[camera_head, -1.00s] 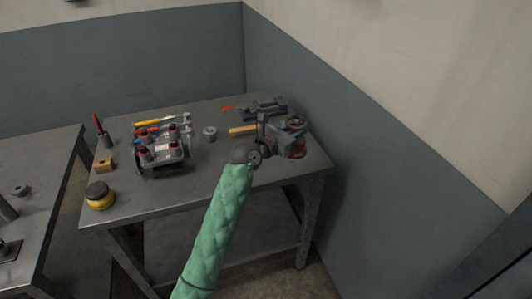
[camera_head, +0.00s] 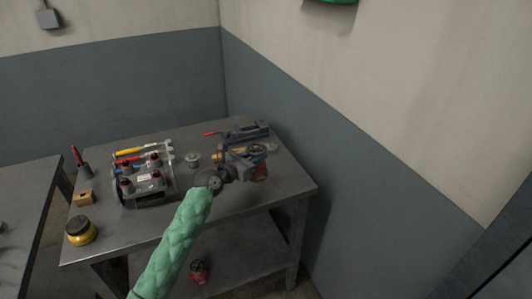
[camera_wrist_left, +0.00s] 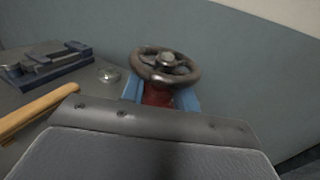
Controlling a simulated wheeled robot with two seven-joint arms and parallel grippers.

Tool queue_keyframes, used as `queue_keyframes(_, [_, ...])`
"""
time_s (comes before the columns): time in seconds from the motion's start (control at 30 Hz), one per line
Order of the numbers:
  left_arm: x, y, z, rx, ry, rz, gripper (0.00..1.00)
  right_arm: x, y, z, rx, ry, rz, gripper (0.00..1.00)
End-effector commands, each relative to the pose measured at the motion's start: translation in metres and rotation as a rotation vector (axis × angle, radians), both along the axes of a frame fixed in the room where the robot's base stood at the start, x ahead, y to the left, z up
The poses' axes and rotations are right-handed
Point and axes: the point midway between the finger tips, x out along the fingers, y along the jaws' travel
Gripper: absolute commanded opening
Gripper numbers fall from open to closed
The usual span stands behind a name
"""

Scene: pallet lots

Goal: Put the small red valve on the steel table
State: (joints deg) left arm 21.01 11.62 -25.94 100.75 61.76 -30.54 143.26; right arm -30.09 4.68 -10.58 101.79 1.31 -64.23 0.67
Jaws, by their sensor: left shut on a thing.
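My left gripper (camera_head: 250,168) is shut on a red valve (camera_head: 260,173) with a dark round handwheel, over the right part of the steel table (camera_head: 225,207). In the left wrist view the handwheel of the valve (camera_wrist_left: 166,66) faces up, and its red body sits between the blue fingers of the gripper (camera_wrist_left: 158,96). The underside of the valve is hidden, so I cannot tell whether it touches the tabletop. A second small red object (camera_head: 199,271), perhaps another valve, stands on the table's lower shelf. My right gripper is not in view.
A grey block with red-topped parts (camera_head: 150,180), tools, a yellow tin (camera_head: 81,231) and a small wooden block (camera_head: 83,198) fill the left side. A blue-grey vise (camera_head: 247,132) lies at the back. The front middle of the tabletop is bare.

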Motion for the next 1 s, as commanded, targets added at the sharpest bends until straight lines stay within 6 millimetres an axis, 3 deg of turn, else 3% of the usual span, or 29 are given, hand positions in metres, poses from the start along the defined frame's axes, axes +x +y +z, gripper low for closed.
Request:
queue_keyframes(0.3, [0.017,0.024,-0.014,-0.002,-0.003,0.002,0.0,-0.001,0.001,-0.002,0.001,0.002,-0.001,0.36])
queue_keyframes(0.53, [0.017,0.025,-0.031,-0.003,-0.001,0.001,0.0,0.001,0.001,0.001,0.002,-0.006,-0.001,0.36])
queue_keyframes(0.7, [0.017,0.025,-0.05,-0.003,-0.001,0.001,0.0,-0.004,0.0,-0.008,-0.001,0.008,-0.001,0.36])
queue_keyframes(1.0, [0.017,0.025,-0.055,-0.003,-0.003,0.001,0.0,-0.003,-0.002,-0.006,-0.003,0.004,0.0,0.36])
